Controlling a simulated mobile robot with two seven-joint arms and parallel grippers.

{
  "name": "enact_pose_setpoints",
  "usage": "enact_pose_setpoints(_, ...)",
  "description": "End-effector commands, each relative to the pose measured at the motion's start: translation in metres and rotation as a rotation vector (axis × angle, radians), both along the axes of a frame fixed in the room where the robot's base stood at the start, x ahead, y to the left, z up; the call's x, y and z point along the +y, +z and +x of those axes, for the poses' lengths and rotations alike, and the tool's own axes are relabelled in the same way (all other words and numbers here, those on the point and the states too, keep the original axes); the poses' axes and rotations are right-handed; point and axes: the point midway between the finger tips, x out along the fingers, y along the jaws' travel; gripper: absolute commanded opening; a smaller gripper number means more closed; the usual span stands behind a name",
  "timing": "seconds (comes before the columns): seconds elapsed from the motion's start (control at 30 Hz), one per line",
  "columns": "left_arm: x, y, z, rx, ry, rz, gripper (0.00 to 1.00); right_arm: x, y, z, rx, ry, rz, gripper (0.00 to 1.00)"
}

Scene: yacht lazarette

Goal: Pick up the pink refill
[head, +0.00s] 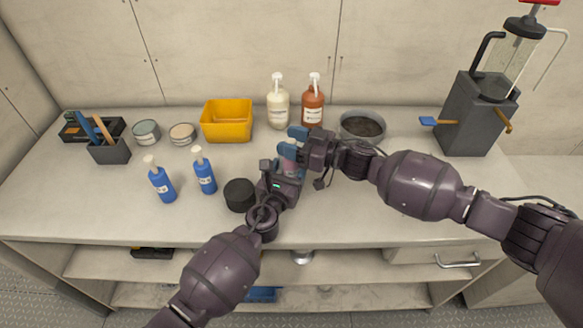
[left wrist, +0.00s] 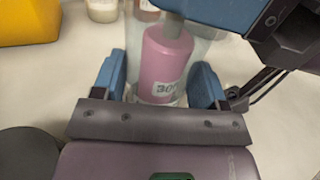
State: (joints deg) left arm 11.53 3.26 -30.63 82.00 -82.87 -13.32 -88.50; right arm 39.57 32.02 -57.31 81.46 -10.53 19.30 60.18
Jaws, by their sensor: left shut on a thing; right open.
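The pink refill (left wrist: 167,65) has a pink body with a white label marked "30", a grey stem on top and a clear outer wall around it. My left gripper (left wrist: 165,85) is shut on it, with one blue finger on each side of the clear wall. In the head view the refill (head: 289,153) shows only as a small pink patch, mostly hidden by my grippers. My left gripper (head: 284,170) is below it there. My right gripper (head: 293,141) is open at the refill's upper end; in the left wrist view a blue finger of it crosses by the stem.
A black round thing (head: 240,194) stands close left of my left gripper. Two blue bottles (head: 162,184) (head: 205,176), a yellow bin (head: 227,121), cream (head: 278,106) and brown (head: 313,106) pump bottles and a grey bowl (head: 363,126) stand around. The counter front right (head: 370,220) is clear.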

Motion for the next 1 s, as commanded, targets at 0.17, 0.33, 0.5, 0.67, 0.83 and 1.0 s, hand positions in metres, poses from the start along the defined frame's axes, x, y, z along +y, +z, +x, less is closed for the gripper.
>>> enact_pose_setpoints(0.17,0.0,0.0,0.0,0.0,0.0,0.0,0.33,0.0,0.0,0.0,0.0,0.0,0.0,0.38)
enact_pose_setpoints(0.33,0.0,0.0,0.0,0.0,0.0,0.0,0.33,0.0,0.0,0.0,0.001,0.0,0.0,0.12)
enact_pose_setpoints(0.5,0.0,0.0,0.0,0.0,0.0,0.0,0.33,0.0,0.0,0.0,0.001,0.0,0.0,0.0)
enact_pose_setpoints(0.67,0.0,0.0,0.0,0.0,0.0,0.0,0.33,0.0,0.0,0.0,0.0,0.0,0.001,0.0)
enact_pose_setpoints(0.83,0.0,0.0,0.0,0.0,0.0,0.0,0.33,0.0,0.005,0.0,-0.002,0.001,0.001,0.0)
enact_pose_setpoints(1.0,0.0,0.0,0.0,0.001,0.0,0.0,0.33,-0.001,0.027,0.0,-0.005,0.002,0.001,0.0)
